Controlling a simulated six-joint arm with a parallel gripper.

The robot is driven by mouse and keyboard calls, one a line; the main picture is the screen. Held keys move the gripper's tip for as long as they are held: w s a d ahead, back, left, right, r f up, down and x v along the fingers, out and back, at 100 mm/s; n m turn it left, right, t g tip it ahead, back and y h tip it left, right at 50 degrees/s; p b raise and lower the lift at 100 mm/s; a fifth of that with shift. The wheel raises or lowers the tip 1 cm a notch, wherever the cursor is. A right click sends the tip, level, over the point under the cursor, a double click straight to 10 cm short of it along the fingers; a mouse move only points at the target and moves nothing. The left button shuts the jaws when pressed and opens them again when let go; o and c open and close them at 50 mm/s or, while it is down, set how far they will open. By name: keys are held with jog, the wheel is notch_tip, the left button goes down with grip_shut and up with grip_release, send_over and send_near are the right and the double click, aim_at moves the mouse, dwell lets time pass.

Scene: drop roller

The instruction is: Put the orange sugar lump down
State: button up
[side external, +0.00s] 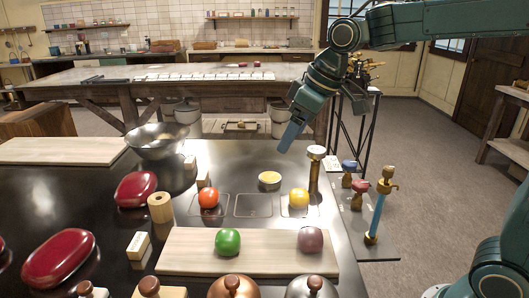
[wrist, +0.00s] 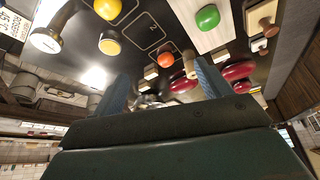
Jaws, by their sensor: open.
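The orange sugar lump, a round orange-red ball (side external: 208,197), rests on the left of three outlined squares on the dark table. It also shows in the wrist view (wrist: 165,60), beyond my fingers. The middle square (side external: 253,206) is empty. A yellow ball (side external: 299,198) is on the right square. My gripper (side external: 285,145) is above the table's back part, behind and to the right of the orange ball and well apart from it. In the wrist view its two fingers (wrist: 162,78) are spread, with nothing held between them.
A green ball (side external: 228,241) and a purple ball (side external: 311,239) sit on a pale board (side external: 185,254) in front. A yellow-topped disc (side external: 269,179) lies behind the squares. A metal bowl (side external: 157,140) and red lidded dishes (side external: 135,189) are left.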

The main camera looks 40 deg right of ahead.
jog(key=s+d+f+m, duration=0.2)
jog(key=s, duration=0.9)
jog(key=s+d+f+m+t+h, duration=0.1)
jog(key=s+d+f+m, duration=0.1)
jog(key=s, duration=0.9)
jog(key=shift+d+h, duration=0.2)
jog(key=shift+h, duration=0.1)
